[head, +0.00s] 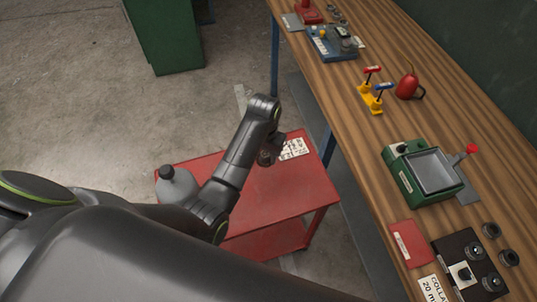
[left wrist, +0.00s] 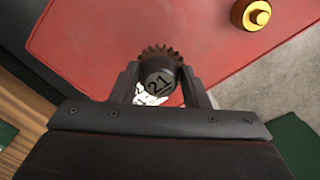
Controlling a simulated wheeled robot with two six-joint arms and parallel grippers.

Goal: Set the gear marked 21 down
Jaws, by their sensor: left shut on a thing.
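The gear marked 21 (left wrist: 159,76) is dark, with brownish teeth around its far side and the number on its round face. My left gripper (left wrist: 158,88) is shut on it, one finger on each side. Below it is the red top of a cart (left wrist: 90,30), with a white printed sheet (left wrist: 152,97) partly hidden behind the gear. In the head view my left gripper (head: 270,153) is over the red cart (head: 285,190), close to the white sheet (head: 294,149); the gear there is small and dark. I cannot tell if the gear touches the cart.
The cart's front right is bare.

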